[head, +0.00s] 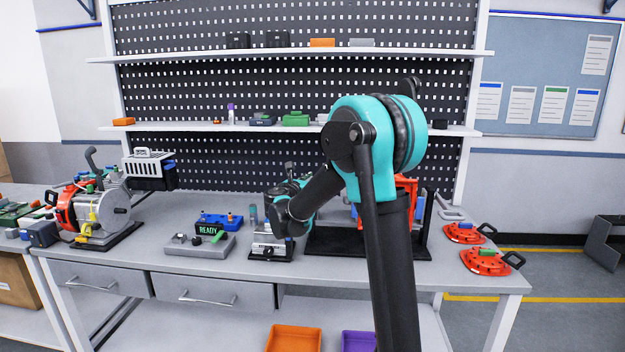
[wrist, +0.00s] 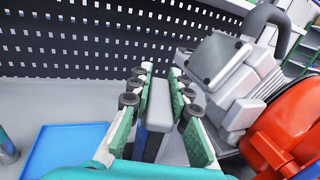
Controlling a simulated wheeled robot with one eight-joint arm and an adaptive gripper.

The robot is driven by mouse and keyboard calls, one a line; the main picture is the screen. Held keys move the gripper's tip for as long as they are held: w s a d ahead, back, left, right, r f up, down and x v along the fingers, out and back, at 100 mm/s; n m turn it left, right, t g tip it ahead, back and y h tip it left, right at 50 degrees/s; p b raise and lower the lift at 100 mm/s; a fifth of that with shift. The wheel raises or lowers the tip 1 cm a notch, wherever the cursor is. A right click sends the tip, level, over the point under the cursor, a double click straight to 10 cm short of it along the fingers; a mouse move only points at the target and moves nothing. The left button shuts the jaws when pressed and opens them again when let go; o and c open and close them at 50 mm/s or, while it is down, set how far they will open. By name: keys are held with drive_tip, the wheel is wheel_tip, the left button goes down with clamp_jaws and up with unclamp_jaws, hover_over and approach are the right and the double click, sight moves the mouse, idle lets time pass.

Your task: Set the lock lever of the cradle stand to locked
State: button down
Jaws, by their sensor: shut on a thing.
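My gripper (wrist: 160,76) shows in the wrist view with its green-padded fingers on both sides of a grey block-shaped piece (wrist: 158,106). The fingers are closed on it. I cannot tell whether this piece is the lock lever's handle. In the head view my wrist is above the middle of the bench, and the fingertips are hidden. A black stand (head: 325,242) with orange upright parts (head: 408,186) is partly behind my arm. It may be the cradle stand; its lever cannot be made out. In the wrist view an orange rounded body (wrist: 290,125) is close on the right.
A small black-based fixture (head: 270,254) stands below my wrist. An orange and silver machine (head: 118,213) stands at the bench's left end. Orange handled plates (head: 486,262) lie at the right.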

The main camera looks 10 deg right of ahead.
drive_tip(key=shift+m+g+h, duration=1.1)
drive_tip(key=shift+m+h, duration=0.1)
drive_tip(key=shift+h, duration=0.3)
drive_tip(key=c, duration=1.4)
unclamp_jaws()
drive_tip(key=shift+a, duration=0.1)
drive_tip(key=v, duration=1.1)
drive_tip(key=shift+s+a, duration=0.2)
drive_tip(key=shift+a, duration=0.15)
drive_tip(key=shift+d, duration=0.1)
